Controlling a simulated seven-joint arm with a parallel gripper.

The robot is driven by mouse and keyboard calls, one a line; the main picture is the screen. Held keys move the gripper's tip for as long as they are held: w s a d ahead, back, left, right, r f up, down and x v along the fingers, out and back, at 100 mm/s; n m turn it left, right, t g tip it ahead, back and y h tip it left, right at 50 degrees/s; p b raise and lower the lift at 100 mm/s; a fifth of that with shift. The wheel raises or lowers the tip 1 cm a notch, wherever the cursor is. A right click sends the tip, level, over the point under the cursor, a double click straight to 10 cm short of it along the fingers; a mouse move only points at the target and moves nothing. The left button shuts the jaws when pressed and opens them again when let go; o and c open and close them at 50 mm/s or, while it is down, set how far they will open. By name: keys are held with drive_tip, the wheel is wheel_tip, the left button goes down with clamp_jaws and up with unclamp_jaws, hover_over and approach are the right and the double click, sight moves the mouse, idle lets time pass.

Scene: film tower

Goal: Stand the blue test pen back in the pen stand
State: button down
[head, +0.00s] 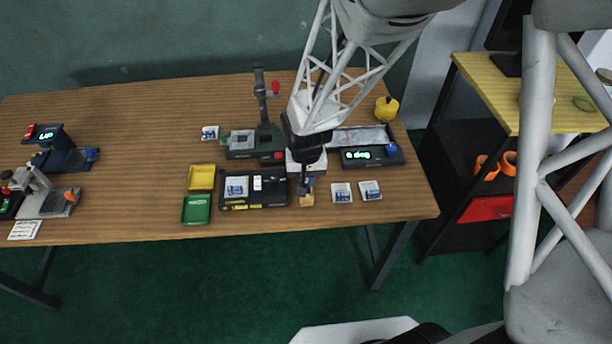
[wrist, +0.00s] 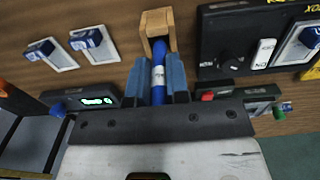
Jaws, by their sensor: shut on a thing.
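My gripper (head: 306,180) is at the front of the table, pointing down just above the wooden pen stand (head: 307,199). In the wrist view my gripper (wrist: 159,88) is shut on the blue test pen (wrist: 158,52), which has a white band. The pen lies between the two blue fingers, in line with the wooden pen stand (wrist: 158,20). The pen's far end meets the stand's opening in the picture. I cannot tell how deep it is in. In the head view the pen is mostly hidden by my gripper.
A black box (head: 268,200) stands close left of the stand. Two packets (head: 342,193) (head: 370,190) lie to its right. A scale with a green display (head: 362,156) is behind them, and a black press stand (head: 262,130) behind left. Yellow (head: 201,177) and green (head: 196,210) trays sit further left.

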drive_tip(key=shift+f, duration=0.5)
idle(0.3)
drive_tip(key=shift+c, duration=2.3)
unclamp_jaws()
drive_tip(key=shift+r, duration=0.1)
drive_tip(key=shift+r, duration=3.4)
